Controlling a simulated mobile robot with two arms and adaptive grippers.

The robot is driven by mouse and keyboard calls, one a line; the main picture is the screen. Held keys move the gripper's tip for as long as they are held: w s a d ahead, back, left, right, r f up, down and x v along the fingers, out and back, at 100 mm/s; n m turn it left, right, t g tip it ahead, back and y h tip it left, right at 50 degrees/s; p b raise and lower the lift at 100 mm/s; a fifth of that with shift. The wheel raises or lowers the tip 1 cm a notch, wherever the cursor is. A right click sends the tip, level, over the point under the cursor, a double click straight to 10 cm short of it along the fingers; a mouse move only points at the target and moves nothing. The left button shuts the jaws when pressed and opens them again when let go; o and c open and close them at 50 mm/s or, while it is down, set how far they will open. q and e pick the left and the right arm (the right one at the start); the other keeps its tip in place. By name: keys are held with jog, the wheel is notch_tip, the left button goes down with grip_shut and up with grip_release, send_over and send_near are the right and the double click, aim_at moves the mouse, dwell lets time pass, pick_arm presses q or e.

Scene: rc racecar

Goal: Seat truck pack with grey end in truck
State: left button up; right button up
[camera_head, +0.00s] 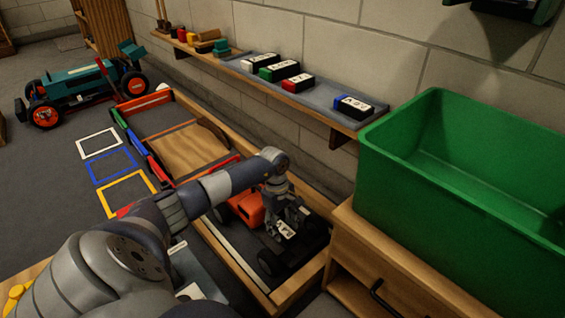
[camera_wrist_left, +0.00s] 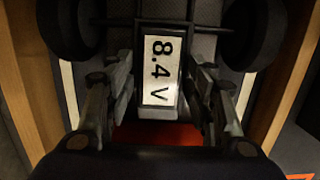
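The orange and black truck (camera_head: 250,208) sits inside the wooden-walled bay, with its black rear part toward the front right. A pack with a white 8.4 V label (camera_head: 285,230) is at the truck's black rear chassis. In the left wrist view the pack (camera_wrist_left: 160,70) lies lengthwise over the chassis, between two dark wheels, and its lower end looks grey. My left gripper (camera_head: 290,222) points down over it, with its fingers (camera_wrist_left: 160,90) close along both long sides of the pack. Whether the pack is fully down is hidden. My right gripper is not in view.
A wall shelf holds a grey tray (camera_head: 258,66) with several packs with blue, green and red ends. A large green bin (camera_head: 400,170) stands on a wooden cabinet (camera_head: 395,262) at right. A teal buggy (camera_head: 80,82) and coloured floor squares (camera_head: 112,167) lie at left.

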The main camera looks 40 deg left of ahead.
aim_at(279, 224)
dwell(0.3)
pick_arm(q)
jog(key=shift+r, duration=0.25)
notch_tip(279, 224, up, 12)
jog(key=a+p, duration=0.1)
jog(key=p, duration=0.6)
jog(key=shift+a, duration=0.4)
jog(key=shift+f, duration=0.1)
